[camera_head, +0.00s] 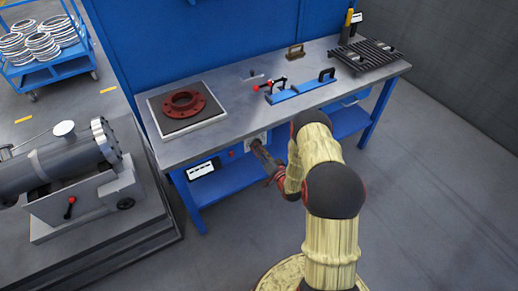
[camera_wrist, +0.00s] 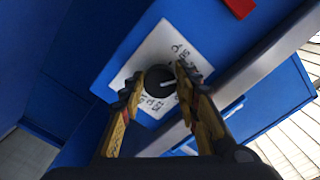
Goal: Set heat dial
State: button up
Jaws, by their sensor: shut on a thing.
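The heat dial (camera_wrist: 160,80) is a round black knob with a pale pointer line. It sits on a white plate (camera_wrist: 183,50) with printed marks, on a blue panel. In the wrist view my gripper (camera_wrist: 162,78) has its two fingers on either side of the knob, shut on it. The fingers cover parts of the plate's marks, so the setting cannot be read. In the head view my gripper (camera_head: 256,146) reaches the white plate (camera_head: 257,138) under the bench's front edge. The knob is hidden there.
A red flanged ring (camera_head: 184,103) lies on a square plate at the bench's left. A blue clamp fixture (camera_head: 300,88) and a black grate (camera_head: 366,53) stand further right. A grey machine (camera_head: 65,165) is on the left. The floor at right is clear.

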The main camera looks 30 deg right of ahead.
jog(key=shift+m, duration=0.7)
jog(key=o, duration=1.1)
jog(key=shift+o, duration=0.3)
jog(key=s, duration=1.2)
jog(key=shift+d, duration=0.2)
